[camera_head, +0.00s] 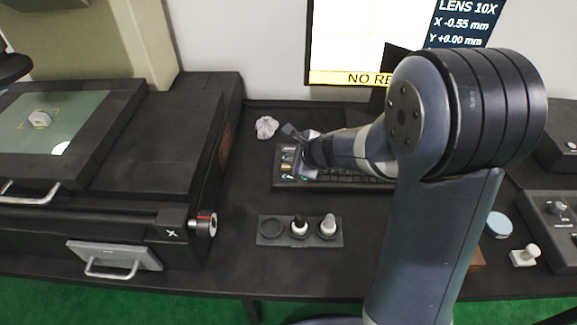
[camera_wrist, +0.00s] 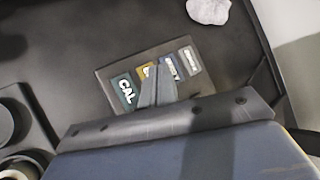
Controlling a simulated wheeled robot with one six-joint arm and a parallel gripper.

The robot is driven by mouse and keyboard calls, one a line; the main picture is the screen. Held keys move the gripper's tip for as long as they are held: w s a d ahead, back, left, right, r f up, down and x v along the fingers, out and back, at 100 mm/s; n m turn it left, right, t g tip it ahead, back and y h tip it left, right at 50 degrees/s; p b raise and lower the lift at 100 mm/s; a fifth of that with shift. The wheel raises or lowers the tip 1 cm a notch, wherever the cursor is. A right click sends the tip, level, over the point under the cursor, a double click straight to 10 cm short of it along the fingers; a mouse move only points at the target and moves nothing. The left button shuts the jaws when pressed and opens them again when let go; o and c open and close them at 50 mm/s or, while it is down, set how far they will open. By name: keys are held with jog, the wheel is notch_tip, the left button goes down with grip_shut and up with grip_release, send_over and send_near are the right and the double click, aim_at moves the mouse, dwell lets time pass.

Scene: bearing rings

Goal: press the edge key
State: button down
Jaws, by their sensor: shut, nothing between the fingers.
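A row of several coloured keys sits at the left end of the black keyboard (camera_head: 345,178). In the wrist view they are a teal key (camera_wrist: 125,92) marked CAL, an orange key (camera_wrist: 147,72), a blue key (camera_wrist: 171,68) and a grey key (camera_wrist: 188,60). I cannot read an edge label; the orange key's label is mostly hidden by my fingers. My gripper (camera_wrist: 157,70) is shut and empty, its tips over the orange and blue keys. I cannot tell whether they touch. In the head view my gripper is over the key row.
A crumpled white lump (camera_head: 266,127) lies behind and left of the keyboard. A dark holder (camera_head: 271,241) with several round places stands in front. A large black machine (camera_head: 170,150) fills the left, and a monitor (camera_head: 345,78) stands behind.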

jog(key=shift+f, duration=0.15)
jog(key=shift+f+b, duration=0.3)
jog(key=shift+b, duration=0.2)
jog(key=shift+f+b, duration=0.35)
jog(key=shift+b, duration=0.05)
dwell(0.4)
jog(key=shift+r, duration=0.1)
jog(key=shift+r+p, duration=0.65)
jog(key=shift+r, duration=0.05)
jog(key=shift+r+p, duration=2.25)
jog(key=shift+r, duration=0.2)
